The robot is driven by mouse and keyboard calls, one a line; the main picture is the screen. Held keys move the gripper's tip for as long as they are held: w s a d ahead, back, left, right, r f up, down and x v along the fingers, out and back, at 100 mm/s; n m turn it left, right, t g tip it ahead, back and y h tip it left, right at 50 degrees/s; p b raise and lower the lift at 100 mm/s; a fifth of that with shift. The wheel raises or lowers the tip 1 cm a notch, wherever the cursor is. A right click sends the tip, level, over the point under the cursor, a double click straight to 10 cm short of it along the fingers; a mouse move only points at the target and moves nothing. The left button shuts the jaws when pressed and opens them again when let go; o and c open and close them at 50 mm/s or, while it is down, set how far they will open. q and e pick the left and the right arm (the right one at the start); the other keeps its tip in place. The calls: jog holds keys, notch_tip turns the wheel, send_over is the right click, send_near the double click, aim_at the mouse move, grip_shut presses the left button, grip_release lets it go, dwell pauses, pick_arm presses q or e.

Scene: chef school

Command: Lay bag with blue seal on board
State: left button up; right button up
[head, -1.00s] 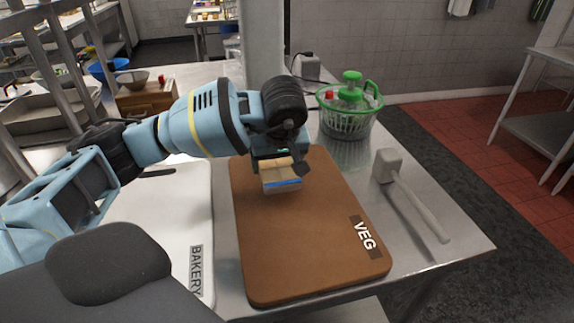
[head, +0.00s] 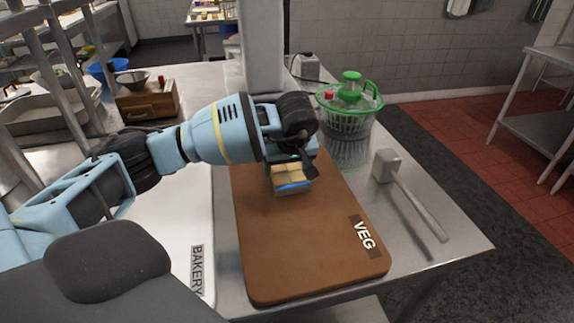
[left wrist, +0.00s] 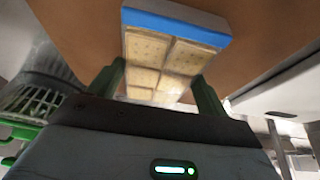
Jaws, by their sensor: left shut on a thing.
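The bag with the blue seal (head: 291,178) is a clear bag of pale square pieces with a blue strip along one edge. My left gripper (head: 287,163) is shut on it and holds it over the brown VEG board (head: 300,245), near the board's far half. In the left wrist view the bag (left wrist: 165,55) sits between the two green fingers (left wrist: 160,88), with its blue edge pointing away from the gripper. I cannot tell whether the bag touches the board. My right gripper is not in view.
A white BAKERY board (head: 180,240) lies left of the brown board. A mallet (head: 410,195) lies to the right, and a green salad spinner (head: 349,108) stands behind. A wooden box (head: 148,100) is at the back left. The near half of the brown board is clear.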

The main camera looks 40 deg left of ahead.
pick_arm(q)
jog(key=shift+f, duration=0.1)
jog(key=o, duration=1)
jog(key=v, duration=1.2)
